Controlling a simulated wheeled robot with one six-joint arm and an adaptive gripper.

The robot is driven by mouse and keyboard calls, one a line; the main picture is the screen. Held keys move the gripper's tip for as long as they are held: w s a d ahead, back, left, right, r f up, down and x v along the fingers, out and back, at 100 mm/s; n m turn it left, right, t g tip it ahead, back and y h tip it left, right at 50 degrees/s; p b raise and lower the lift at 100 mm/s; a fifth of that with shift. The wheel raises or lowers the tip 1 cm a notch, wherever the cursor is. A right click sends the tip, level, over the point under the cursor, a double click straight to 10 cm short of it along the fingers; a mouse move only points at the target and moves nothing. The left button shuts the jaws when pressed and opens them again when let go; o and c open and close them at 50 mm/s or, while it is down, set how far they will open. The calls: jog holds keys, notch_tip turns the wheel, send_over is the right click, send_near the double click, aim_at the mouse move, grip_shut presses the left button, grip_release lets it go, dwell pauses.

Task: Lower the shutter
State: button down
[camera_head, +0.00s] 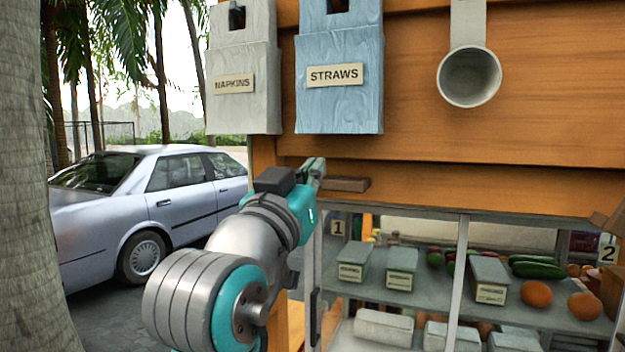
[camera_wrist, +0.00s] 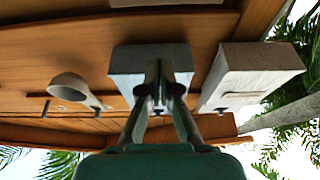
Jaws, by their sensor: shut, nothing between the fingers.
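The stall front is orange wood boards (camera_head: 450,185) above a counter opening. I cannot tell for certain which board is the shutter; the lowest one runs along the top of the opening. A short grey-brown bar (camera_head: 345,184) sticks out from the boards at their left end, possibly a handle. My gripper (camera_head: 316,166) is just left of this bar, below the straws box; I cannot tell whether they touch. In the wrist view my gripper (camera_wrist: 160,95) is shut and empty, its fingers pointing up toward the wood boards (camera_wrist: 60,100).
A grey napkins box (camera_head: 233,108), a blue straws box (camera_head: 338,108) and a white cup-shaped holder (camera_head: 469,78) hang on the boards. Shelves below hold labelled boxes (camera_head: 402,268) and produce (camera_head: 537,294). A tree trunk (camera_head: 30,180) and a silver car (camera_head: 160,205) are at left.

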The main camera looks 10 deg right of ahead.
aim_at(328, 177)
jog(key=x, duration=0.7)
jog(key=shift+w+d+r, duration=0.1)
jog(key=shift+w, duration=0.1)
notch_tip(328, 177, down, 2)
jog(key=shift+f, duration=1.05)
